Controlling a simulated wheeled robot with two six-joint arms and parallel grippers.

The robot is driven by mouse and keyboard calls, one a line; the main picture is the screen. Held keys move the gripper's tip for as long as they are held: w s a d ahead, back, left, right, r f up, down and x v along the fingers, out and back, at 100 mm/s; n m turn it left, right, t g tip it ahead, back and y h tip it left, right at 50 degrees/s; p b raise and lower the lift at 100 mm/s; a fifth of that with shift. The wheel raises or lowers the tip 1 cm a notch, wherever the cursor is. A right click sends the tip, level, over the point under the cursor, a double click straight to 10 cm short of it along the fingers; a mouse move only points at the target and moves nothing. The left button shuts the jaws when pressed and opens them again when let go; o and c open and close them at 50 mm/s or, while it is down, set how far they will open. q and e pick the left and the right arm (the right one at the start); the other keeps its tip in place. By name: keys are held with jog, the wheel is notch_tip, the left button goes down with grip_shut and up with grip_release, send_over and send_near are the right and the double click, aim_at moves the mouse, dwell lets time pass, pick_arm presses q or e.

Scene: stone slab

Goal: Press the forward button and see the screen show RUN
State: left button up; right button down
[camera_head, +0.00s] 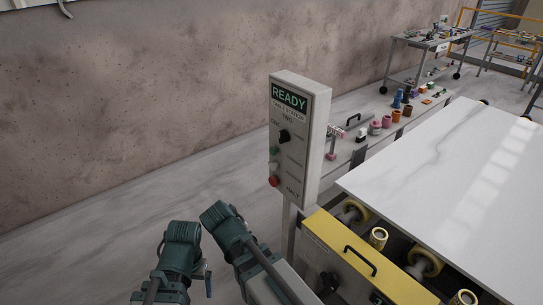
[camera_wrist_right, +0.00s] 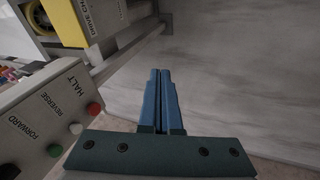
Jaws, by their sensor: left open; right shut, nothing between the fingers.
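The control box (camera_head: 305,130) stands on a post, and its screen (camera_head: 289,97) reads READY. Below are a black knob (camera_head: 285,136), then a green button (camera_head: 274,151), a white one and a red one (camera_head: 273,181). In the right wrist view, the green forward button (camera_wrist_right: 55,150) is beside the FORWARD label; the white button (camera_wrist_right: 75,128) is by REVERSE, the red by HALT. My right gripper (camera_wrist_right: 163,72) is shut and empty, to the right of the buttons and apart from them. My left gripper (camera_head: 205,277) is open, low in the head view, away from the box.
A yellow guard with a black handle (camera_head: 360,261) and rollers lie right of the box. A white stone slab (camera_head: 450,190) rests beyond them. Open floor (camera_head: 100,235) lies to the left.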

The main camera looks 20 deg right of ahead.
aim_at(274, 151)
jog(key=w+d+r+n+t+h+b, duration=0.1)
jog(key=w+d+r+t+b, duration=0.1)
jog(key=w, duration=0.6)
jog(key=w+d+r+t+h+b, duration=0.1)
jog(key=w+d+r+t+b, duration=0.1)
jog(key=w+t, duration=0.4)
jog(key=w+d+r+n+t+h+b, duration=0.1)
jog(key=w+r+t+b, duration=0.3)
jog(key=w, duration=0.6)
jog(key=shift+w+d+r+n+t+h+b, duration=0.3)
jog(key=shift+d+t+b, duration=0.1)
jog(key=shift+d+b, duration=0.45)
jog(key=shift+d+f, duration=0.1)
jog(key=w+d, duration=0.3)
jog(key=d, duration=0.5)
jog(key=shift+d, duration=0.25)
jog(key=shift+d, duration=0.25)
